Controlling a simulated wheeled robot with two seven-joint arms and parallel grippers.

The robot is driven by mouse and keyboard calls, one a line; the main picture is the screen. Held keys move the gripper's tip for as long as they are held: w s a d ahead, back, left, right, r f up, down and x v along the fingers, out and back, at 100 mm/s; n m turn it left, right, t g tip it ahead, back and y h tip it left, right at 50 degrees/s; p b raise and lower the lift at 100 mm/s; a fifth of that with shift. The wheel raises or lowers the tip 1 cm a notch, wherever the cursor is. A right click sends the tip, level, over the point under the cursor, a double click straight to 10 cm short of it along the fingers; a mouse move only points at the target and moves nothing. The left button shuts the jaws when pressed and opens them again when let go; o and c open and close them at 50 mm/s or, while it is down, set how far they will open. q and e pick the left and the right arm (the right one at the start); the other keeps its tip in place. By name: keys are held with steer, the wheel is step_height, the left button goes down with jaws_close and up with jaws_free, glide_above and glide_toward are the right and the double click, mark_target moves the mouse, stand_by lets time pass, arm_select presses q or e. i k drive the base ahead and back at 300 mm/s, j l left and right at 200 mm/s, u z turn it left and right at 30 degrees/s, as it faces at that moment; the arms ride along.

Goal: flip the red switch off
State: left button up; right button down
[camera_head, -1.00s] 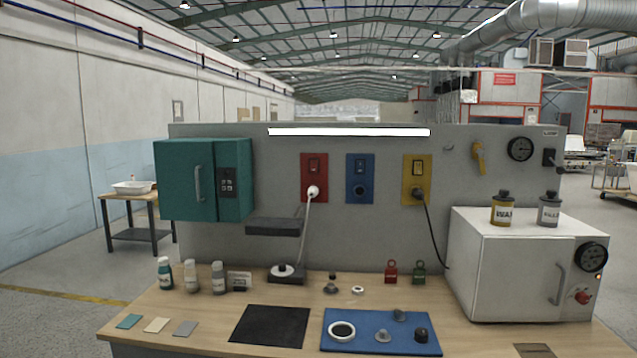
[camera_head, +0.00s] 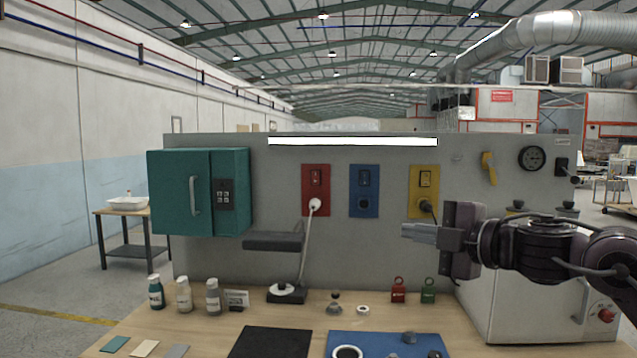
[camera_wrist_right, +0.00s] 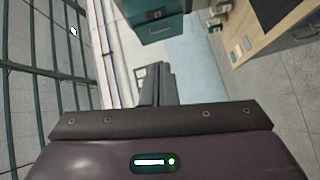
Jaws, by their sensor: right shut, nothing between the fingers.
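The red switch (camera_head: 316,178) is the rocker on the upper part of the red plate (camera_head: 308,206) on the grey back panel. The rocker's position is too small to tell. My right gripper (camera_head: 404,232) comes in from the right, pointing left, with its fingers shut and empty. It is in front of the panel, to the right of the red plate and lower than the switch, apart from it. In the right wrist view its fingers (camera_wrist_right: 158,85) show against the room. My left gripper is not in view.
A blue plate (camera_head: 364,206) and a yellow plate (camera_head: 424,186) are right of the red one. Bottles and small parts stand on the wooden bench (camera_head: 200,335). A white oven (camera_head: 510,315) is partly hidden by my arm.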

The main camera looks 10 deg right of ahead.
mark_target(316, 175)
steer(key=i, duration=1.75)
